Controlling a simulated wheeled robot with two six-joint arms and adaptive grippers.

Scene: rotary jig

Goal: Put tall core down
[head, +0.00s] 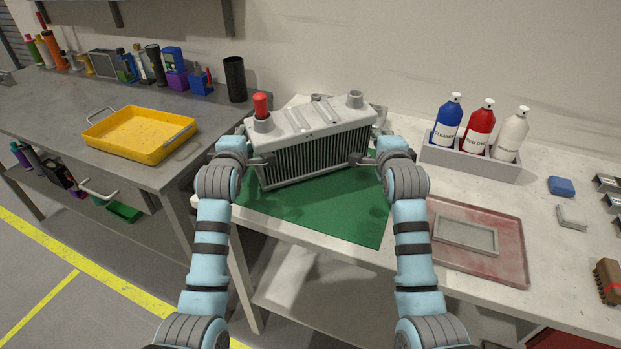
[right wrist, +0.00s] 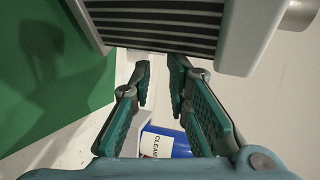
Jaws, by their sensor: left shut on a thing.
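The tall core (head: 315,152) is a grey radiator-like block with dark fins and a red cap (head: 261,105) on its left top. It stands upright, turned slightly, over the green mat (head: 340,217); I cannot tell whether its bottom touches the mat. My left gripper (head: 266,161) is shut on the core's left end. My right gripper (head: 366,160) is at the core's right end. In the right wrist view its fingertips (right wrist: 161,72) are apart, just below the core (right wrist: 160,22), with nothing seen between them.
A grey caddy (head: 470,163) with blue, red and white bottles stands at the right back. A reddish tray (head: 505,262) with a grey frame (head: 466,234) lies right of the mat. A yellow tray (head: 140,133) is on the left bench. The wall is close behind.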

